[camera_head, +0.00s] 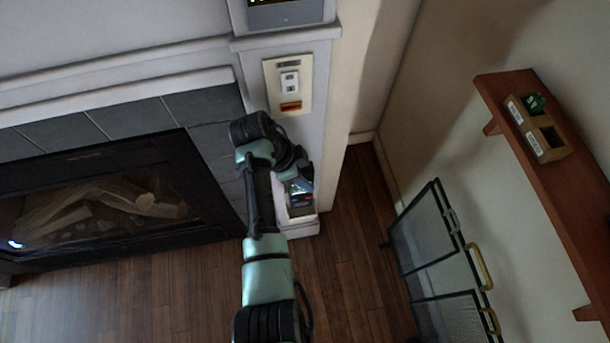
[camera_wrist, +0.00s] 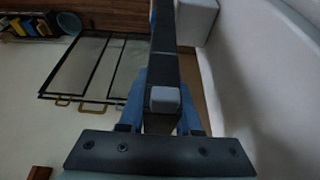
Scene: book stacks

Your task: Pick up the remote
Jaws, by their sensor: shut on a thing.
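My gripper (camera_head: 301,188) is in the middle of the head view, in front of the white fireplace pillar and low over its base. In the wrist view its blue fingers (camera_wrist: 163,108) are closed on either side of a long dark bar-like thing, which I take to be the remote (camera_wrist: 165,62). It stretches away from the gripper toward the top of the picture, with a small grey block near its close end. In the head view my arm and gripper hide most of what is held, so the remote cannot be made out clearly there.
A dark fireplace (camera_head: 100,200) is at left. A folding mesh screen (camera_head: 425,240) stands at right, below a wooden shelf (camera_head: 555,170) bearing a small wooden box (camera_head: 545,138). A wall plate (camera_head: 289,85) is above my gripper. Wooden floor (camera_head: 350,260) between pillar and screen is clear.

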